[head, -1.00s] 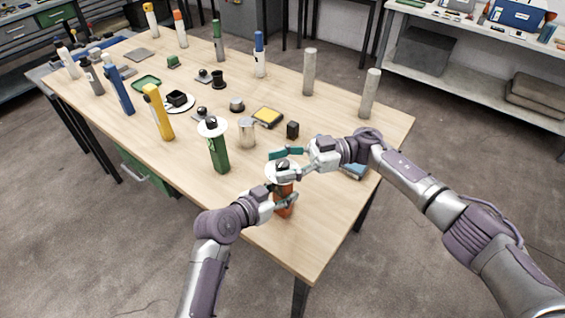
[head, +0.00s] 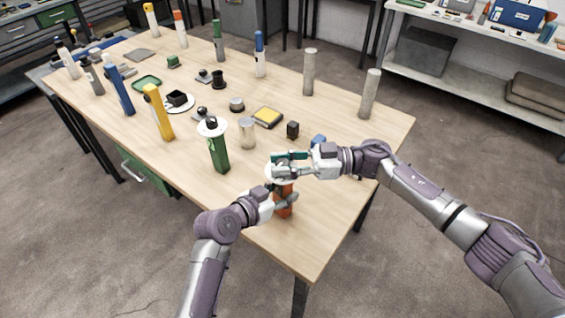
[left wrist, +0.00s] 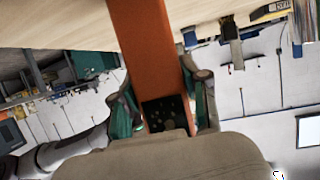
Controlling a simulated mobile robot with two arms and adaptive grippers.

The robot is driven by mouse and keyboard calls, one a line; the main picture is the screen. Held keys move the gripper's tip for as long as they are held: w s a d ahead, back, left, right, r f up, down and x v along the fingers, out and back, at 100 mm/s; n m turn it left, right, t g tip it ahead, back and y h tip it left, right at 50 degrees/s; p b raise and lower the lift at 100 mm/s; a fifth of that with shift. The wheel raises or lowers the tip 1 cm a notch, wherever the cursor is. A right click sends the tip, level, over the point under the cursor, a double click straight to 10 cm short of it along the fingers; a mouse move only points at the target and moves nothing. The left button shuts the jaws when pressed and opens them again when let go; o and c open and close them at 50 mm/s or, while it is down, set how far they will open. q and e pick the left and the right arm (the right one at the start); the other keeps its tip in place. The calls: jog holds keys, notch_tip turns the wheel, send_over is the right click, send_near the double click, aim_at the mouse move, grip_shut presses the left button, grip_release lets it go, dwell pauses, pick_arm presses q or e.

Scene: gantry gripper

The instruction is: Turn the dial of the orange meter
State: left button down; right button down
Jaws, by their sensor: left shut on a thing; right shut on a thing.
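The orange meter (head: 285,208) stands at the near right edge of the table, an upright orange post. It fills the middle of the left wrist view (left wrist: 148,50), between the two fingers. My left gripper (head: 281,197) is shut around its body from the left and front. My right gripper (head: 284,165) is shut at the top of the meter, on the dial. Its fingers hide most of the dial; only part of the white disc (head: 269,171) shows at their left.
A green meter (head: 220,155) with a white disc stands to the left of the grippers, with a metal cylinder (head: 247,134) behind it. A small black block (head: 293,129) and a blue thing (head: 318,141) lie behind my right gripper. The table's front right corner is bare.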

jog(key=shift+t, duration=0.3)
jog(key=c, duration=0.8)
grip_release()
jog(key=d, duration=1.2)
jog(key=shift+w, duration=0.35)
pick_arm(q)
jog(key=shift+c, duration=2.4)
grip_release()
